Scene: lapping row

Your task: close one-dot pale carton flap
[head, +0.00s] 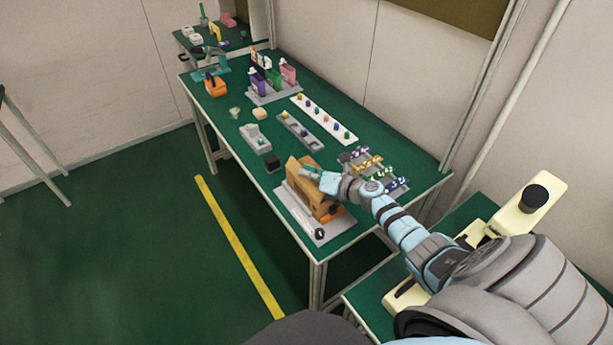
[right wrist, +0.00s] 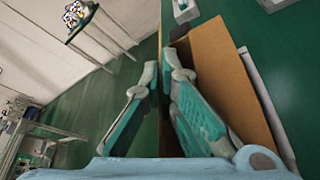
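A pale brown carton (head: 301,172) stands on a light grey tray (head: 296,211) near the front end of the green table. My right gripper (head: 309,174) is at the top of the carton and hides part of it. Dot marks are too small to see, so I cannot tell which flap is which. My left gripper is out of view.
A small black block (head: 272,164) sits behind the carton. A rack of coloured pieces (head: 372,164) stands right of it. Further back are a grey slotted holder (head: 299,131) and a white strip (head: 323,120). The table's left edge is close to the tray.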

